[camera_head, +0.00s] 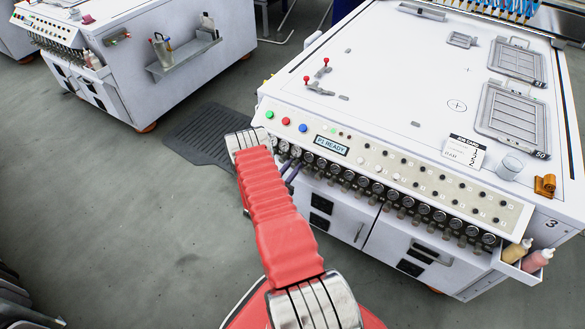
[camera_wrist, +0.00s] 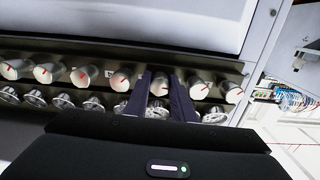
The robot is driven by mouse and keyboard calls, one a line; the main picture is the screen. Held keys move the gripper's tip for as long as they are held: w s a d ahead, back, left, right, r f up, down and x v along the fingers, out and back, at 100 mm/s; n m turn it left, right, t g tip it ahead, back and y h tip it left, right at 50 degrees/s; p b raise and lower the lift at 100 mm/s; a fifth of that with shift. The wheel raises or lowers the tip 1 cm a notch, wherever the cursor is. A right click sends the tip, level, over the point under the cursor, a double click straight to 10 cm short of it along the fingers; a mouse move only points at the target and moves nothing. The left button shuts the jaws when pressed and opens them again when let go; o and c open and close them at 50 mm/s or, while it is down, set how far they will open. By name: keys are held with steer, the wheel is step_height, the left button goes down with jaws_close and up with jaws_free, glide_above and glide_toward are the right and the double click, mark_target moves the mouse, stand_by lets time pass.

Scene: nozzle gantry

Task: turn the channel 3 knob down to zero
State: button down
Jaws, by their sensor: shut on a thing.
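A row of silver knobs with red pointer marks runs across the wrist view above a row of round gauges (camera_wrist: 63,101). My gripper (camera_wrist: 164,77) has its two dark fingers on either side of one knob (camera_wrist: 160,86), third from the right end of the visible row, and is shut on it. A red mark shows on this knob's face between the fingers. I cannot read a channel number, so I cannot tell which channel it is. In the head view, my gripper (camera_head: 291,172) is at the left part of the machine's front, and my arm hides some of it.
Neighbouring knobs (camera_wrist: 123,80) and (camera_wrist: 198,88) stand close on both sides of the fingers. The control panel (camera_head: 400,165) has coloured buttons and a display (camera_head: 331,145). Bottles (camera_head: 517,250) sit at its right corner. Another white machine (camera_head: 150,70) stands at left; grey floor lies between.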

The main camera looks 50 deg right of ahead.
steer(key=n, duration=0.4)
steer(key=shift+s+f+n, duration=0.1)
steer(key=shift+n, duration=0.2)
steer(key=n, duration=0.4)
steer(key=shift+n, duration=0.3)
steer(key=c, duration=1.8)
jaws_free()
steer(key=s+a, duration=0.1)
steer(key=a, duration=1.2)
steer(key=shift+a, duration=0.4)
steer(key=shift+f, duration=0.1)
